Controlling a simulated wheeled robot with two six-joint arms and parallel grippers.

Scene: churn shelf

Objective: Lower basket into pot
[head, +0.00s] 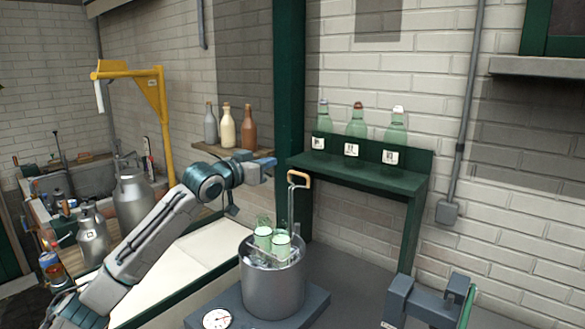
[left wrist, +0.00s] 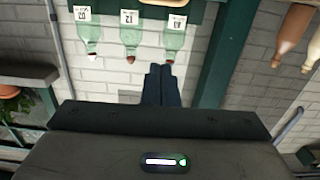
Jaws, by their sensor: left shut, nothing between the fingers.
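A grey metal pot (head: 273,291) stands on a blue-grey base with a round dial (head: 216,318). A wire basket (head: 284,260) holding green glass jars (head: 263,238) sits in the pot's mouth, with the jars' tops above the rim. Its tall wire handle rises at the right to a wooden grip (head: 299,176). My left gripper (head: 267,168) is shut and empty, above the pot and just left of the wooden grip, apart from it. Its closed fingers also show in the left wrist view (left wrist: 162,84). My right gripper cannot be made out.
A green shelf (head: 362,172) with several labelled bottles is on the wall behind the pot. A wooden shelf (head: 207,151) with three bottles is behind my left arm. A grey bracket-like object (head: 428,303) stands at the lower right. Milk cans (head: 133,200) and a yellow hoist (head: 160,110) are left.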

